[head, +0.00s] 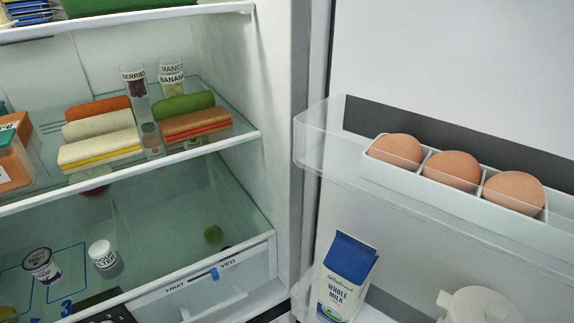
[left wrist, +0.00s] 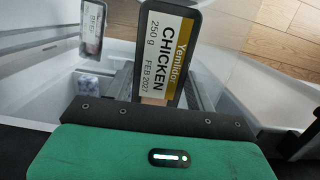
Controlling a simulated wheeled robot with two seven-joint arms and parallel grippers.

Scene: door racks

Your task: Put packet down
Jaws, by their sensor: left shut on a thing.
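In the left wrist view my left gripper (left wrist: 158,103) is shut on a dark-edged packet (left wrist: 168,50). Its white and yellow label reads "Yemlidor CHICKEN 250 g FEB 2027". The packet stands out beyond the jaws, and its lower end is hidden by the gripper. In the head view a dark shape at the bottom left edge is cut off, and I cannot tell the packet there. My right gripper is not in view.
The fridge's glass shelf (head: 237,133) holds sandwiches and labelled jars. Below are two small tubs (head: 103,256) and a drawer (head: 205,287) marked FRUIT and VEG. The open door holds an egg tray (head: 461,192) and a milk carton (head: 346,275). Wooden floor shows in the wrist view.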

